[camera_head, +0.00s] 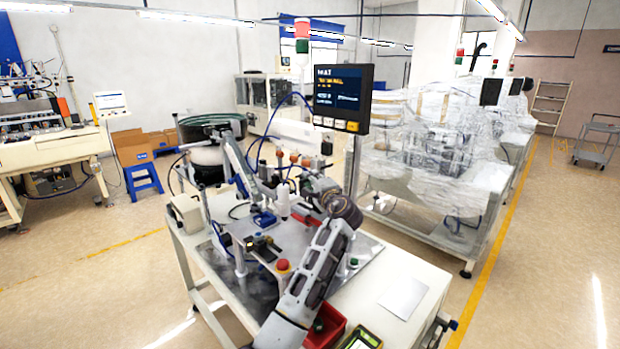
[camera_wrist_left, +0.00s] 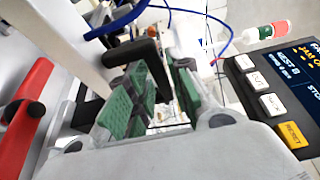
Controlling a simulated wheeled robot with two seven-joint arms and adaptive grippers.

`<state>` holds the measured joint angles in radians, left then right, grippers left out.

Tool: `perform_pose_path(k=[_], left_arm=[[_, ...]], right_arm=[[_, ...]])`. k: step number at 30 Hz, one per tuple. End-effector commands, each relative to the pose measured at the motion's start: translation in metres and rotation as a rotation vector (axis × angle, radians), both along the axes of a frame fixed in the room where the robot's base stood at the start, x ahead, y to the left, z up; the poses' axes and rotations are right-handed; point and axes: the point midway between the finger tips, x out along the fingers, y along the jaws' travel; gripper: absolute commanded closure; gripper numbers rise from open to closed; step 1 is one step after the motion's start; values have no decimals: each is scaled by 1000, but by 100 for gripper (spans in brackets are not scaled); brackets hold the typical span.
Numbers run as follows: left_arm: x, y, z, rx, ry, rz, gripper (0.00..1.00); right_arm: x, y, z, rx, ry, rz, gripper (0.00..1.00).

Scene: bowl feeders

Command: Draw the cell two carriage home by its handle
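My left gripper (camera_head: 308,180) reaches over the middle of the bench among the small stations; it is small and partly covered by my arm in the head view. In the left wrist view, the gripper (camera_wrist_left: 160,88) is open, with its green-padded fingers spread apart. A black handle bar (camera_wrist_left: 150,64) stands between the pads, with a gap visible on its right side. I cannot tell whether it touches the left pad. The carriage under the handle is mostly hidden, and I cannot tell which cell it belongs to. My right gripper is not in view.
A red lever (camera_wrist_left: 24,108) is left of the gripper. A monitor with buttons (camera_wrist_left: 275,90) is close on the right; it also shows in the head view (camera_head: 342,98). A bowl feeder (camera_head: 208,158) stands behind. A red bin (camera_head: 326,326) sits at the front.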

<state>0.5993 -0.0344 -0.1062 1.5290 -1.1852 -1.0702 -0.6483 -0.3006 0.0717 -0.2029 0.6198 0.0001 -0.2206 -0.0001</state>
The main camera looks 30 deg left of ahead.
Motion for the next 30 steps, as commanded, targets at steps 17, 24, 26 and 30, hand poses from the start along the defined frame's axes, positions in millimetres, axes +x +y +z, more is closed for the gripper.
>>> perform_pose_path(k=[17, 24, 26, 30], left_arm=[[9, 11, 0, 0, 0, 0, 81], [9, 11, 0, -1, 1, 0, 100], [9, 11, 0, -1, 1, 0, 100], [9, 10, -1, -1, 1, 0, 100]], right_arm=[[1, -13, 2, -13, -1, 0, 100], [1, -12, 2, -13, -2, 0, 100], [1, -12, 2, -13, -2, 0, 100], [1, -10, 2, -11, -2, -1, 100]])
